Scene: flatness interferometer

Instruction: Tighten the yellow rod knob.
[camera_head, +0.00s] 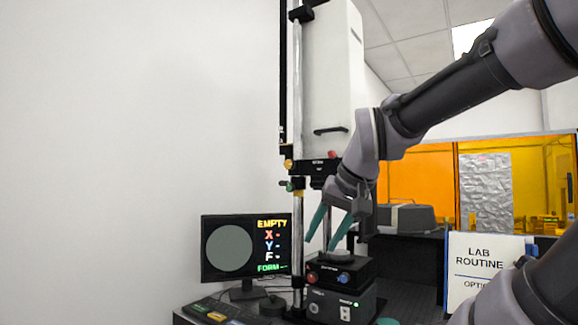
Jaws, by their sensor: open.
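A small yellow rod knob (288,164) sits at the left side of the carriage on the interferometer's vertical rod (298,220). My gripper (320,246) has teal fingers that point down and are apart. It is below and to the right of the yellow knob, not touching it. The fingertips are just above the dark stage (345,268) at the instrument's base. Nothing shows between the fingers.
A green knob (290,186) is just below the yellow one, and a red knob (333,155) is to its right. A white housing (330,75) rises above. A monitor (222,248) reading "EMPTY" stands left. A "LAB ROUTINE" sign (480,265) stands right.

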